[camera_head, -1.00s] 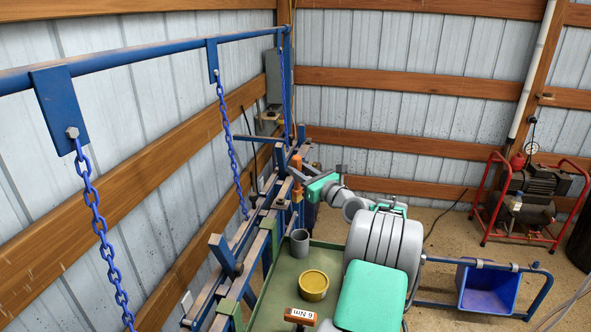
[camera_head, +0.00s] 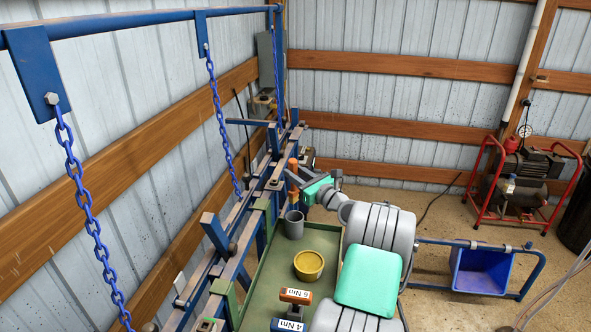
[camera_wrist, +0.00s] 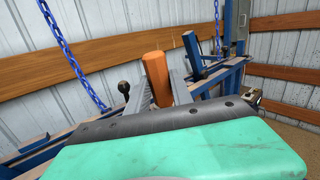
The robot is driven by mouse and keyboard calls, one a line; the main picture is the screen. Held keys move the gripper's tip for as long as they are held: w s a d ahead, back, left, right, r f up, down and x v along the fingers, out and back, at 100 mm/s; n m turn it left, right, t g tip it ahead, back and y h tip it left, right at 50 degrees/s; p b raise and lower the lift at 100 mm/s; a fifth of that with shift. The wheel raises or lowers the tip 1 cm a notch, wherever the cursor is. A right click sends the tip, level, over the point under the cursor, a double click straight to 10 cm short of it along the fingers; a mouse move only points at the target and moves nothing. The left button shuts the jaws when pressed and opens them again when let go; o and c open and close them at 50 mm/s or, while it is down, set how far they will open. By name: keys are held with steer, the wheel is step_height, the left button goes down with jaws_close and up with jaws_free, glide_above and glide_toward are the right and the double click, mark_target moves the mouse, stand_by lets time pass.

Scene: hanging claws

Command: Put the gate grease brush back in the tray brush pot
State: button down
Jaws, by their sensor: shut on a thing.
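My gripper (camera_head: 294,184) is shut on the gate grease brush (camera_head: 293,164), whose orange handle stands about upright between the fingers. The handle also shows between the grey fingers in the wrist view (camera_wrist: 157,76). The brush's lower end is hard to make out in the head view. The grey tray brush pot (camera_head: 294,225) stands at the far left end of the green tray (camera_head: 268,288). In the head view the brush appears just above the pot's mouth. I cannot tell whether its lower end is inside the rim.
A yellow tub (camera_head: 309,265) stands in the tray nearer me, with torque-marked tools (camera_head: 295,296) at the front. The blue rail frame (camera_head: 217,236) and hanging chains (camera_head: 88,210) run along the left. A compressor (camera_head: 518,180) and blue bin (camera_head: 482,270) are at right.

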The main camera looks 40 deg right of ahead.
step_height(320, 180, down, 14)
steer(key=b, duration=0.7)
steer(key=shift+r, duration=0.25)
steer(key=c, duration=0.8)
jaws_free()
steer(key=s, duration=0.2)
steer(key=s+r+p, duration=0.1)
steer(key=s, duration=0.2)
steer(key=s+p, duration=0.1)
steer(key=s, duration=0.2)
steer(key=shift+r, duration=0.2)
stand_by(0.4)
